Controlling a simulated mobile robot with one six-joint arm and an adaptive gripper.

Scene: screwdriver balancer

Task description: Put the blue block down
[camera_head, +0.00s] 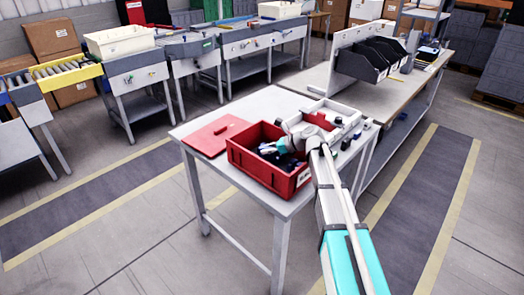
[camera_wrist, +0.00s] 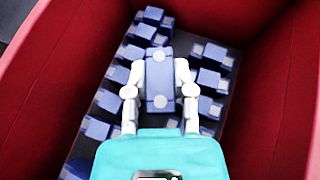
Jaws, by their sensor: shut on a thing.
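The blue block (camera_wrist: 159,82) is between the fingers of my gripper (camera_wrist: 158,88) in the wrist view. It has pale round spots on its face. My gripper is shut on it, over the inside of a red crate (camera_wrist: 275,115). Several similar blue blocks lie on the crate's dark floor below and around it. Whether the held block touches those below cannot be told. In the head view my gripper (camera_head: 277,150) reaches into the red crate (camera_head: 262,178), and the held block cannot be made out clearly there.
The crate stands on a grey table (camera_head: 190,130). A flat red lid or panel (camera_head: 214,136) lies left of the crate. A whitish tray (camera_head: 335,113) stands behind it on the right. The crate's high red walls surround my gripper. The table's front left corner is clear.

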